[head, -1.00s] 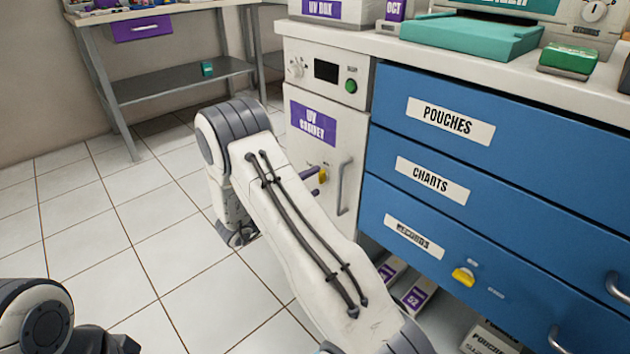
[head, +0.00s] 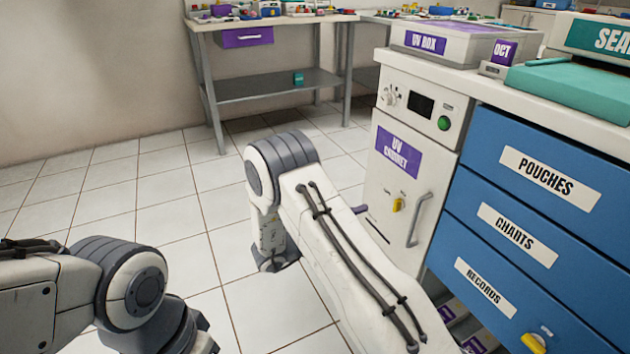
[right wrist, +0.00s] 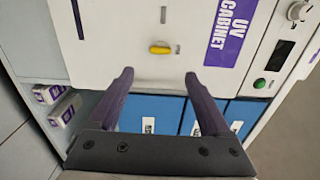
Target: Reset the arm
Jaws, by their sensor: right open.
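My right arm (head: 335,235) reaches across the middle of the head view, bent at a grey joint, beside the UV cabinet (head: 386,195). My right gripper is mostly hidden behind that arm; one purple finger (head: 360,209) shows near the cabinet door. In the right wrist view the right gripper (right wrist: 158,76) is open, with two purple fingers apart and nothing between them. It faces the cabinet door, with the yellow latch (right wrist: 160,48) just beyond the fingertips. My left arm (head: 110,285) shows at lower left; its gripper is not visible.
Blue drawers (head: 520,225) marked pouches, charts and records stand right of the cabinet. A UV box (head: 448,41) and a teal tray (head: 570,88) sit on the counter. A grey table (head: 250,85) stands behind. Open tiled floor (head: 165,205) lies at left.

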